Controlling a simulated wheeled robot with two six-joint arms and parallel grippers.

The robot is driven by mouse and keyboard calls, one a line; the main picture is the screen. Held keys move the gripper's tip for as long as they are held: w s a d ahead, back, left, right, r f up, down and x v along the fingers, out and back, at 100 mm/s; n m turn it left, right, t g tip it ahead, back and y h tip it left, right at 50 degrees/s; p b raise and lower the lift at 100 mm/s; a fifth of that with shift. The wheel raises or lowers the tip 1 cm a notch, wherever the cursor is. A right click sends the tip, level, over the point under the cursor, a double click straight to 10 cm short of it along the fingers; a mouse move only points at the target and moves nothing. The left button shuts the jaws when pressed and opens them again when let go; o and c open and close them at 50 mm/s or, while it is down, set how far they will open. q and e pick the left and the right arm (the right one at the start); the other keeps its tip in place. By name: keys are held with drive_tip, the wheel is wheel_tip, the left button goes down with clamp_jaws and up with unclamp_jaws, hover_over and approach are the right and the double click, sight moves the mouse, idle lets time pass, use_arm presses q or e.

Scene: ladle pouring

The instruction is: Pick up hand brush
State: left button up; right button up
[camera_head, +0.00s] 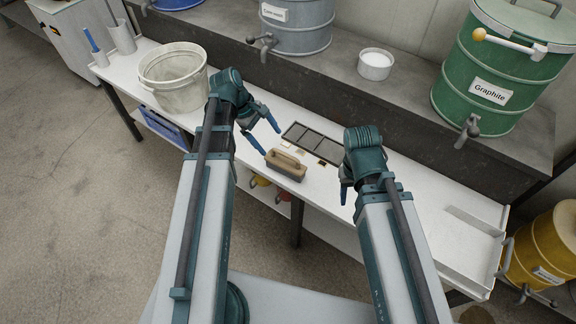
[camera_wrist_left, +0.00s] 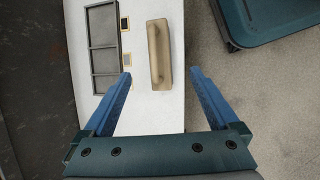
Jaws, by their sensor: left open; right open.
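The hand brush (camera_head: 286,166) is a brown block with a tan handle along its top. It lies on the white bench in the middle of the head view. It also shows in the left wrist view (camera_wrist_left: 160,55), upright in the picture and ahead of the fingertips, between their lines. My left gripper (camera_head: 267,138) is open and empty, close to the left of the brush and apart from it. Its two blue fingers show in the left wrist view (camera_wrist_left: 161,76). My right gripper (camera_head: 345,190) is to the right of the brush; its fingers are partly hidden by its wrist.
A dark sectioned tray (camera_head: 313,142) lies just behind the brush, with small sample squares beside it. A whitish bucket (camera_head: 174,78) stands at the bench's left. A raised dark ledge (camera_head: 400,120) behind holds a green Graphite drum (camera_head: 497,75) and a white-filled bowl (camera_head: 375,65).

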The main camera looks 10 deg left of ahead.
use_arm(q)
drive_tip(key=b, duration=0.7)
approach(289, 164)
drive_tip(key=x, duration=0.3)
drive_tip(key=shift+a+f, duration=0.2)
drive_tip(key=shift+f, duration=0.05)
drive_tip(key=shift+d+f, duration=0.25)
drive_tip(key=b+x, duration=0.4)
drive_tip(key=x, duration=0.1)
drive_tip(key=shift+d+f+b, duration=0.1)
drive_tip(key=shift+d+b, duration=0.1)
drive_tip(key=shift+b, duration=0.15)
clamp_jaws()
